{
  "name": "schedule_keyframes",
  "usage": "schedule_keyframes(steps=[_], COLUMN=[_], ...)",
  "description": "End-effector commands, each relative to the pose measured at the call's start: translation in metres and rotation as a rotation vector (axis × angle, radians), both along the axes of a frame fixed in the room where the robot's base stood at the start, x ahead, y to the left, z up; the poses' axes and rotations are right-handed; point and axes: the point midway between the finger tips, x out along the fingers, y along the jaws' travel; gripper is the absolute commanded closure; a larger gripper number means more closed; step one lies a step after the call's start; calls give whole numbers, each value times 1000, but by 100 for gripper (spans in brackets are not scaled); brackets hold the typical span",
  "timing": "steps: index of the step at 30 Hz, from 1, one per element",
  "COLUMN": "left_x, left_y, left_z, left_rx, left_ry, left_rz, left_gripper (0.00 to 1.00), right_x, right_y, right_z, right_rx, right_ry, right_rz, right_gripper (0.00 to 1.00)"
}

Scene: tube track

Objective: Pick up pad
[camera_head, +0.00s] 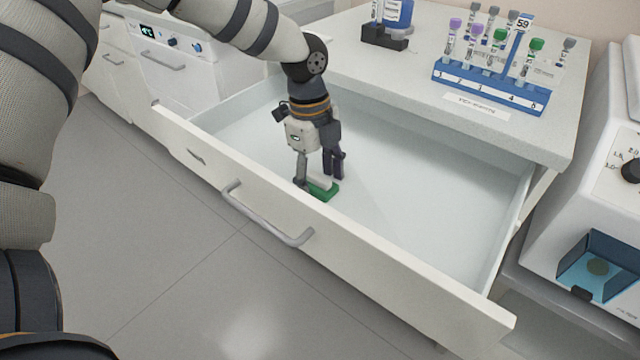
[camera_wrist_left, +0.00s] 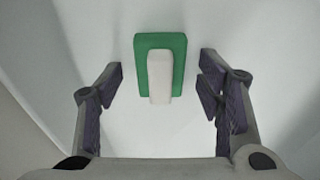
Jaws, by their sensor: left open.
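The pad is a green block with a white raised part on top. It lies on the drawer floor, and its green part (camera_head: 325,193) shows just below my left gripper in the head view. In the left wrist view the pad (camera_wrist_left: 160,50) lies ahead, centred between the fingers. My left gripper (camera_head: 322,180) points down inside the open drawer. In the left wrist view my left gripper (camera_wrist_left: 160,100) has its fingers wide apart with nothing between the tips. Part of the pad is hidden behind a finger in the head view. My right gripper is not in view.
The drawer (camera_head: 400,265) is pulled out, with a front wall and handle (camera_head: 265,215). The rest of its floor is bare. A blue tube rack (camera_head: 490,85) with several capped tubes stands on the counter above. A white machine (camera_head: 600,190) stands at the right.

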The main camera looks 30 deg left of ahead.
Motion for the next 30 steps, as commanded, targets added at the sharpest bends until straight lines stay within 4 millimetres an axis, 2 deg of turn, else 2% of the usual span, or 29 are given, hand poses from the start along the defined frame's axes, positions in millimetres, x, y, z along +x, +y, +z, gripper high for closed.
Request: schedule_keyframes(steps=[4,9,10,20,30], left_x=[0,0,0,1,1], left_y=[0,0,0,0,0], left_z=[2,2,2,6,87], left_rx=[0,0,0,0,-1], left_ry=[-2,-2,-2,-4,-7], left_rz=[0,0,0,0,1], left_gripper=[41,80,82,82,82], right_x=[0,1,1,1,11], right_y=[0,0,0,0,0], right_z=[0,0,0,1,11], right_rx=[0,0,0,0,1], right_ry=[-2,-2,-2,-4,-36], right_rz=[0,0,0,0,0], right_gripper=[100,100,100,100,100])
